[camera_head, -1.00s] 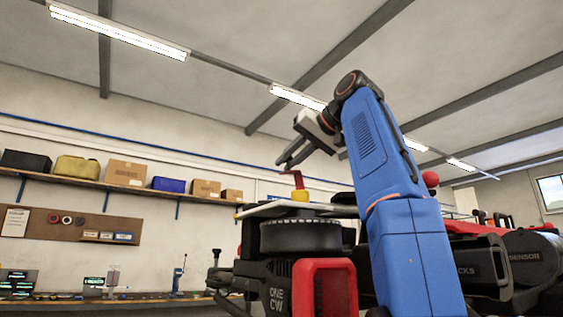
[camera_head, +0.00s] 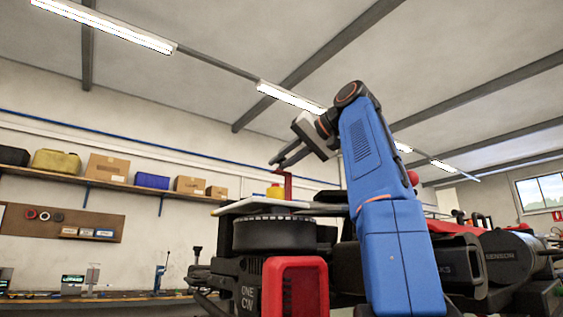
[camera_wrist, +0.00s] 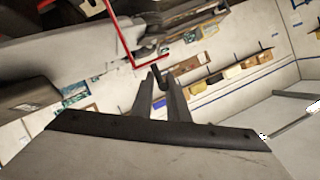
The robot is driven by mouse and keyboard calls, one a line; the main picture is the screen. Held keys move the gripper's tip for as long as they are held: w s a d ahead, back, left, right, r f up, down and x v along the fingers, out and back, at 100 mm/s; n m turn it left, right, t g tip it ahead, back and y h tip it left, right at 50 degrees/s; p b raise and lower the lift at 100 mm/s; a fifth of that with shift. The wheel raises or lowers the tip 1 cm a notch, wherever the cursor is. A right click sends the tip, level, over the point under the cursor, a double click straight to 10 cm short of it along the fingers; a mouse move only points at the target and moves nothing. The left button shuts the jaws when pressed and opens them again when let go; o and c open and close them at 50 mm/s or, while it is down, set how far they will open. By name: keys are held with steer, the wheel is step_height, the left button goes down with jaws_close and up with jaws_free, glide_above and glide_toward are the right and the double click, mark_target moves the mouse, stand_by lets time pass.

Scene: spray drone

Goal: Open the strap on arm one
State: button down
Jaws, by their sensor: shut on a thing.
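The strap on arm one shows as a thin red strip (camera_head: 288,188) standing upright above the drone arm marked "ONE" (camera_head: 250,266). Its top end bends toward my gripper (camera_head: 277,163). My gripper reaches down from the upper right and is shut on the strap's end. In the wrist view, my gripper (camera_wrist: 162,78) shows its two dark fingers close together, and the red strap (camera_wrist: 122,32) runs down and bends toward the fingertips. The exact contact is too small to see clearly. A yellow part (camera_head: 275,191) sits just left of the strip.
A pale flat plate (camera_head: 243,207) lies over a black round ribbed part (camera_head: 272,234). A red frame (camera_head: 296,288) stands low in front. More drone body (camera_head: 500,262) fills the right. The air left of my gripper is free, and the shelf (camera_head: 60,177) is far behind.

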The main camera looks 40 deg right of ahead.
steer(key=c, duration=2)
jaws_free()
steer(key=shift+w, duration=0.1)
steer(key=s+d+r, duration=0.1)
steer(key=s+d, duration=0.2)
steer(key=s, duration=1.1)
steer(key=shift+s, duration=0.25)
